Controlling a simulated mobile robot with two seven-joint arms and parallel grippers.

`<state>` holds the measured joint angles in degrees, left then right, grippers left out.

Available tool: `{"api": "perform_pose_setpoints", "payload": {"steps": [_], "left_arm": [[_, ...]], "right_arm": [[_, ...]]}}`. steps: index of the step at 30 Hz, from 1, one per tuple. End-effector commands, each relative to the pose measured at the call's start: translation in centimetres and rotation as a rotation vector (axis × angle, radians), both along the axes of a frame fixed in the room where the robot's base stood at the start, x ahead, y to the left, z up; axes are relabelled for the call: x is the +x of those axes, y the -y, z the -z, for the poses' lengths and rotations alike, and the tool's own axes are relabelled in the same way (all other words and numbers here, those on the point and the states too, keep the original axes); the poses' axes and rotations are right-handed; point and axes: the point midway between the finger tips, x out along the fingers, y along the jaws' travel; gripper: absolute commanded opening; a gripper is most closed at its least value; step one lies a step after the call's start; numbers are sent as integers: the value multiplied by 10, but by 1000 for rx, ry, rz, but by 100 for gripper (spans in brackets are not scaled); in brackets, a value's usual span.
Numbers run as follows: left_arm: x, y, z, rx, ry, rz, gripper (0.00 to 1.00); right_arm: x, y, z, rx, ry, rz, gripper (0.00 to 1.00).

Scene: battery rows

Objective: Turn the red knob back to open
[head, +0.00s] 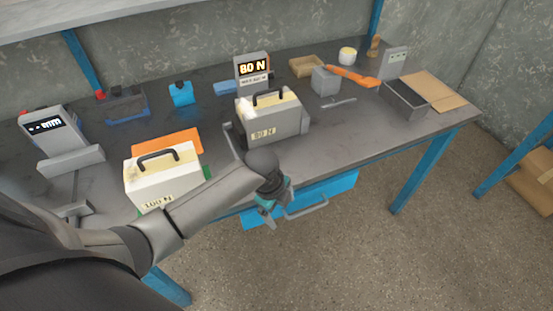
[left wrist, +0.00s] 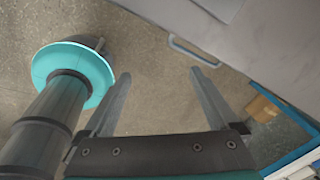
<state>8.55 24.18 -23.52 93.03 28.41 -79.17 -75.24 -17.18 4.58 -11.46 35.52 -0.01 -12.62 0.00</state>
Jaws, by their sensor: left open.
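I cannot clearly make out the red knob. A small red part (head: 25,112) shows at the top left of the grey display device at the far left of the table in the head view, and a small red spot (head: 99,95) shows by the dark blue-based box (head: 123,104). Too little shows to tell whether either is the knob, or how it is turned. My left gripper (head: 266,216) hangs at the table's front edge by the blue drawer, far to the right of both red parts. In the left wrist view its fingers (left wrist: 160,80) are apart with nothing between them.
The floor (head: 370,255) in front is clear.

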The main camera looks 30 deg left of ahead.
Motion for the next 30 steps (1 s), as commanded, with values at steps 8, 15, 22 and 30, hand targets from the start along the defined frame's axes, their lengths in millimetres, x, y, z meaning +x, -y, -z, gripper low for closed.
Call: {"api": "perform_pose_setpoints", "payload": {"steps": [8,15,22,30], "left_arm": [[41,-29,-66,120,15,549,94],[62,-64,-134,208,-3,1064,94],[67,-92,-189,239,-29,1449,94],[65,-102,-202,237,-39,1595,94]], "right_arm": [[0,0,-1,0,0,0,50],[0,0,-2,0,0,0,50],[0,0,-3,0,0,0,50],[0,0,-2,0,0,0,50]]}}
